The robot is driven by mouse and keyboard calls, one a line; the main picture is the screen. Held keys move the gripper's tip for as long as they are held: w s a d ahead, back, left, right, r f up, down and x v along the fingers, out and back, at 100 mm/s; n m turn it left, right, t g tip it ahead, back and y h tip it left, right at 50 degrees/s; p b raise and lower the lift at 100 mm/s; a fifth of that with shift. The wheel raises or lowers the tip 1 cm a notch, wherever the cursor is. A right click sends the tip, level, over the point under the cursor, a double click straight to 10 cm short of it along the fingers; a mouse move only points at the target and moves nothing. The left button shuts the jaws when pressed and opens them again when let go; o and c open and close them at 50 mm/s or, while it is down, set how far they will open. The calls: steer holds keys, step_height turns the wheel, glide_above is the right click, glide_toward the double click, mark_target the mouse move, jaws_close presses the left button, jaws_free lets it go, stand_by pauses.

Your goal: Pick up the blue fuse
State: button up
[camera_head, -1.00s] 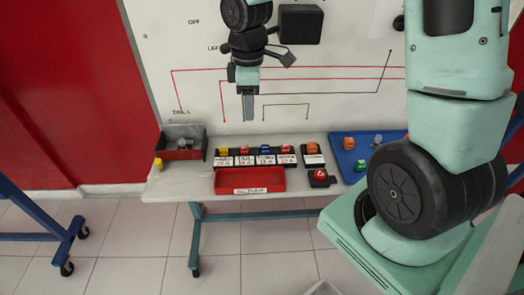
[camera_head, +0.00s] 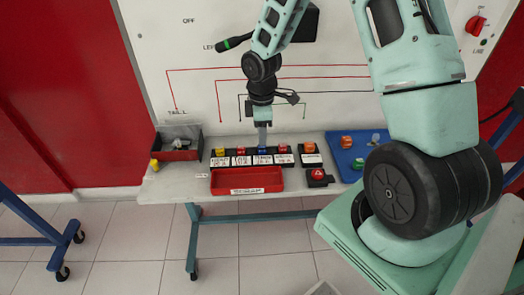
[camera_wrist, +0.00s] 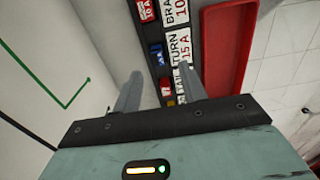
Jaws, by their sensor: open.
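The blue fuse (camera_head: 262,149) stands in a row of coloured fuses above white labels, between two red fuses. In the wrist view the blue fuse (camera_wrist: 156,51) shows just beyond my fingertips. My gripper (camera_head: 262,141) points down over the row, in line with the blue fuse in the head view. It is open, and its two fingers (camera_wrist: 158,76) are apart with nothing held. A red fuse (camera_wrist: 166,87) shows between the fingers in the wrist view. I cannot tell the exact height of the tips above the blue fuse.
A red tray (camera_head: 246,192) lies in front of the row. A red button box (camera_head: 317,178) and a blue board (camera_head: 345,168) are to the right. The white panel (camera_head: 180,90) rises close behind.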

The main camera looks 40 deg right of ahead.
mark_target(262, 150)
steer(key=shift+w+d+f, duration=0.1)
steer(key=shift+d+f, duration=0.05)
steer(key=shift+f, duration=2.5)
jaws_close()
